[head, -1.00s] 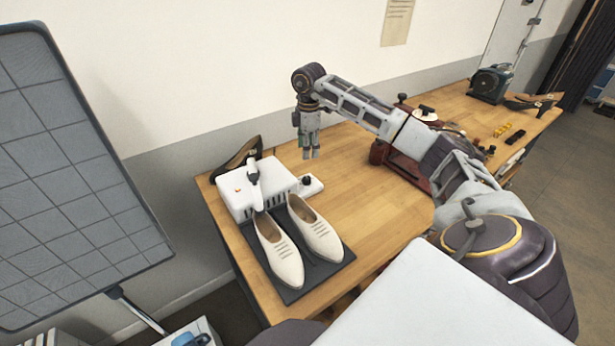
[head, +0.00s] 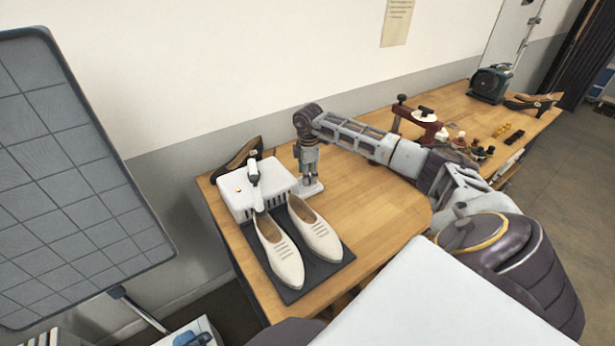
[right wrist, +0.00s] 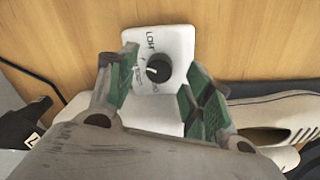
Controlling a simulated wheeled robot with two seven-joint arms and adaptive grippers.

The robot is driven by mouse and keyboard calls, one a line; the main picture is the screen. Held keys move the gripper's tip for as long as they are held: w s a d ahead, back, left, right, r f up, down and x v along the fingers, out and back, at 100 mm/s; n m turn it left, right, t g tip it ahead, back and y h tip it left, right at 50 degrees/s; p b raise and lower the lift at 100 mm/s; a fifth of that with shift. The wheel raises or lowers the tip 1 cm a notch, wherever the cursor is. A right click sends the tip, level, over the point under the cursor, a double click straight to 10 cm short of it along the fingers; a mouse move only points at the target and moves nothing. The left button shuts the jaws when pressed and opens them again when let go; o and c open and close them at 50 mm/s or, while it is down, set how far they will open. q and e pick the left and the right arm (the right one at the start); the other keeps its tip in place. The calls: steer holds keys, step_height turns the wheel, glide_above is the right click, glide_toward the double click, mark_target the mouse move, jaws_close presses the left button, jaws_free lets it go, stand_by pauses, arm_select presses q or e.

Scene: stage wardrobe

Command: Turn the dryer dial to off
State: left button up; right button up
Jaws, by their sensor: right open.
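The dryer (head: 258,187) is a white box with a nozzle at the left end of the wooden bench. Its control plate (head: 313,188) sticks out on the right side, and in the head view my right gripper (head: 309,182) covers most of it. In the right wrist view the black round dial (right wrist: 159,69) with a white pointer line sits on the white plate (right wrist: 160,38), with partly legible lettering around it. My right gripper (right wrist: 155,88) is open, pointing down, with its green-padded fingers on either side of the dial. I cannot tell whether they touch it. My left gripper is not in view.
A pair of cream shoes (head: 281,250) stands on a dark mat (head: 336,262) in front of the dryer. A dark shoe (head: 237,158) lies behind it. A red stand (head: 419,123) and small bottles are further right. The bench middle (head: 375,205) is clear.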

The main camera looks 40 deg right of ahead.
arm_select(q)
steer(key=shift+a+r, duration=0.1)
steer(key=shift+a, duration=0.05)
arm_select(e)
steer(key=shift+f, duration=1)
steer(key=c, duration=1)
